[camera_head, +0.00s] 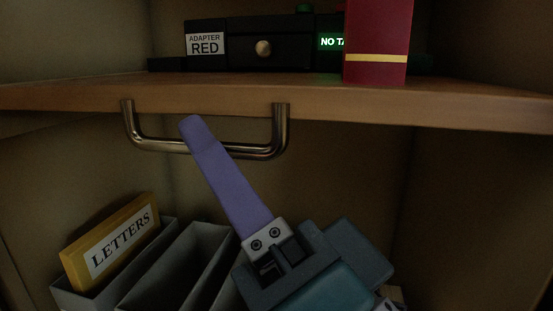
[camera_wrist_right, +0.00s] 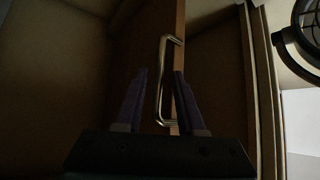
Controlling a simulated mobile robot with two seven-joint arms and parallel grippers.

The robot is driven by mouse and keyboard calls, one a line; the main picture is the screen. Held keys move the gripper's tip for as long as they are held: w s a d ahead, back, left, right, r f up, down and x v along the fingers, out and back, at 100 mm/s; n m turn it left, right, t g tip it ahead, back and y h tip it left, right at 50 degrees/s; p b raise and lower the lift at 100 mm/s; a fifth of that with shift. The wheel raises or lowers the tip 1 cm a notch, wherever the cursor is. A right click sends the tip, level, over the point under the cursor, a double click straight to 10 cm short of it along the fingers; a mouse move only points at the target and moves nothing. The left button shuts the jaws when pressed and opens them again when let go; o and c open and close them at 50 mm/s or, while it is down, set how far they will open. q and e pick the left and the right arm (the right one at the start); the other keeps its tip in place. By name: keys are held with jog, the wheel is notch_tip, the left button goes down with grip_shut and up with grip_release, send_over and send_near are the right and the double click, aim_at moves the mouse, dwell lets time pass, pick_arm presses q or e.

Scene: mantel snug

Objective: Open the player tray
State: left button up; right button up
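The player tray (camera_head: 330,97) is a wooden board across the compartment with a U-shaped metal handle (camera_head: 200,148) hanging at its front edge. The black player (camera_head: 285,52) on it has a round knob and a label reading ADAPTER RED. My right gripper (camera_head: 189,124) reaches up from below; one purple finger covers part of the handle bar and hides the other finger. In the right wrist view, the right gripper (camera_wrist_right: 160,71) is open, with the handle (camera_wrist_right: 161,82) showing between its fingers. Contact cannot be told. My left gripper is not in view.
A red book (camera_head: 378,40) with a yellow band stands upright on the tray, partly covering the player's green display. Below left, a yellow LETTERS box (camera_head: 112,245) sits in a grey divided holder (camera_head: 175,265). A dark round caged object (camera_wrist_right: 305,35) shows at the wrist view's right.

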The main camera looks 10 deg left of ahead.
grip_shut()
dwell(1.2)
